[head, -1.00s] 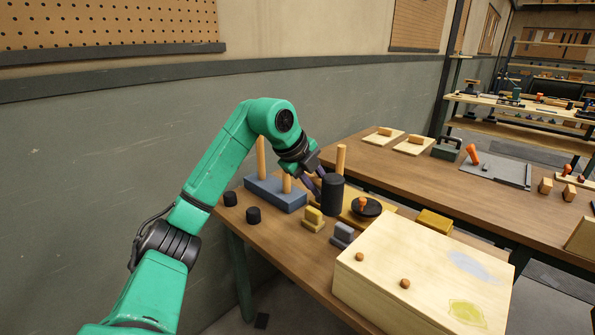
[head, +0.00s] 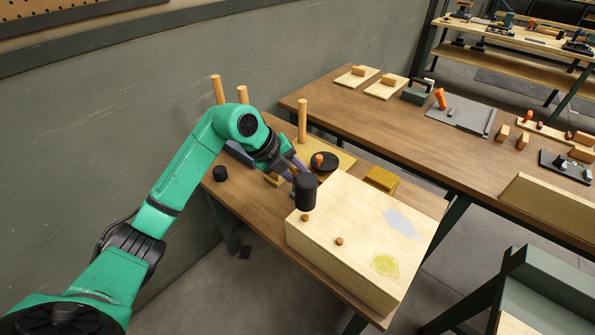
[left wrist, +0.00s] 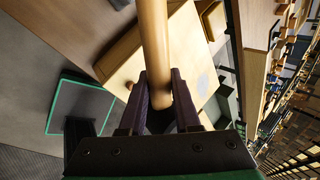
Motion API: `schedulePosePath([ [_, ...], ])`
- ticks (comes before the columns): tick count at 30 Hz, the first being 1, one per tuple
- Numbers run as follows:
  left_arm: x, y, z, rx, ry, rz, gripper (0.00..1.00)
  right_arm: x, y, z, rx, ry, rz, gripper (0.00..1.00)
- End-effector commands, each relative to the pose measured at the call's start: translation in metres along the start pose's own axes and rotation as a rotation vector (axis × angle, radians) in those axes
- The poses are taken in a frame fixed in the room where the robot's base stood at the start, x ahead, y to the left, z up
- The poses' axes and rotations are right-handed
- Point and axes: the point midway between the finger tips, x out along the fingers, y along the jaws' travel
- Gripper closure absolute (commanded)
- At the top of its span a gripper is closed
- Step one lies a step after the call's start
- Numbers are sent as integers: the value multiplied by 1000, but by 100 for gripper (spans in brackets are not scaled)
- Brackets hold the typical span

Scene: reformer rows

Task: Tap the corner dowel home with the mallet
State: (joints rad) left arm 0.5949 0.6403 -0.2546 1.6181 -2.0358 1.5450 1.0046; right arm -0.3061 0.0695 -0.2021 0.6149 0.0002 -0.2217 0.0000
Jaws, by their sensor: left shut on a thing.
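My left gripper (head: 293,172) is shut on the mallet, whose black cylindrical head (head: 306,192) hangs just below the fingers. In the left wrist view the fingers (left wrist: 158,98) close around its round wooden handle (left wrist: 153,40). I cannot tell the height gap. A second dowel (head: 339,241) stands along the same edge. My right gripper is not in view.
Behind the box lie a black disc with an orange knob (head: 324,161) and a yellow block (head: 381,180). An upright wooden peg (head: 302,120) stands nearby. A black cylinder (head: 220,173) is at the table's left. A second table with boards and tools runs behind.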

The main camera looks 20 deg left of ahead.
Motion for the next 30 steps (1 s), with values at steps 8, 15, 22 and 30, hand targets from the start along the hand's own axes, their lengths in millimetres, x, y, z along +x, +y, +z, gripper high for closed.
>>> schedulePosePath([
  [8,2,1,0,0,-1,-3,100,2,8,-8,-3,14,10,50],
  [15,43,29,0,-2,0,1,100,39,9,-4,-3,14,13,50],
  [22,44,30,0,-1,-1,1,100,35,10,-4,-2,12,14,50],
  [30,12,8,1,-1,-2,-1,100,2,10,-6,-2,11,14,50],
])
